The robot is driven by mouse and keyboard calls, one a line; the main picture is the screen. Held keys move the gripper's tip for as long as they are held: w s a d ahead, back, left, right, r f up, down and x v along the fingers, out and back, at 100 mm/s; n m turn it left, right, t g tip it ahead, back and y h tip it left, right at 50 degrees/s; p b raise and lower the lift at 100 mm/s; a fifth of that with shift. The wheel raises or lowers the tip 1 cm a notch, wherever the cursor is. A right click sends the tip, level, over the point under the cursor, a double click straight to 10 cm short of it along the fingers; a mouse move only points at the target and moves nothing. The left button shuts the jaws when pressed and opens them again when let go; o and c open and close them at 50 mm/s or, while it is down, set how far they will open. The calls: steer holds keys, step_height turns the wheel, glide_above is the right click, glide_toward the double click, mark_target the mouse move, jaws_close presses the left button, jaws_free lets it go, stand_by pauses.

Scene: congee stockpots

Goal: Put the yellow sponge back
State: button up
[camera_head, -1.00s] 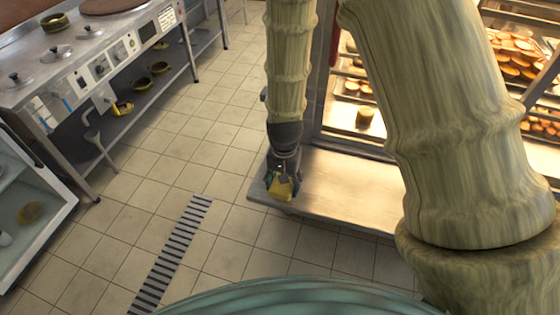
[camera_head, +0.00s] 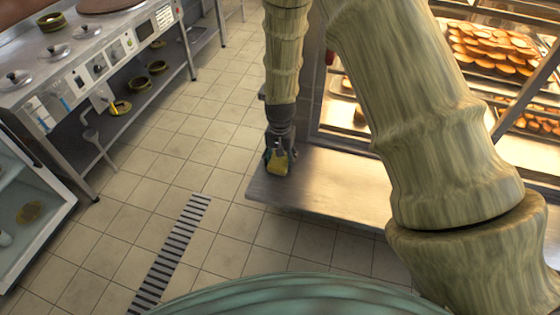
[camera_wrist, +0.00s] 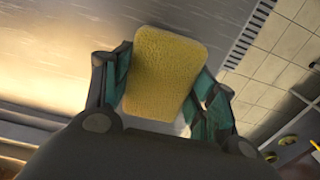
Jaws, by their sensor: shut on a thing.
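The yellow sponge (camera_wrist: 166,72) is held between the fingers of my gripper (camera_wrist: 165,95) in the wrist view. I cannot tell the exact height of the sponge over the counter.
A lit display case (camera_head: 345,105) with trays of sliced food (camera_head: 500,50) stands at the right. A steel stove bench (camera_head: 75,75) with lidded pots and a lower shelf stands at the left. A white sink (camera_head: 35,215) is at lower left. Tiled floor with a drain grate (camera_head: 170,255) lies between, clear.

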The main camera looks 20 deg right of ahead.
steer(key=shift+f, duration=0.5)
steer(key=o, duration=1.1)
steer(key=shift+f, duration=0.15)
steer(key=shift+c, duration=0.2)
step_height(320, 180, up, 12)
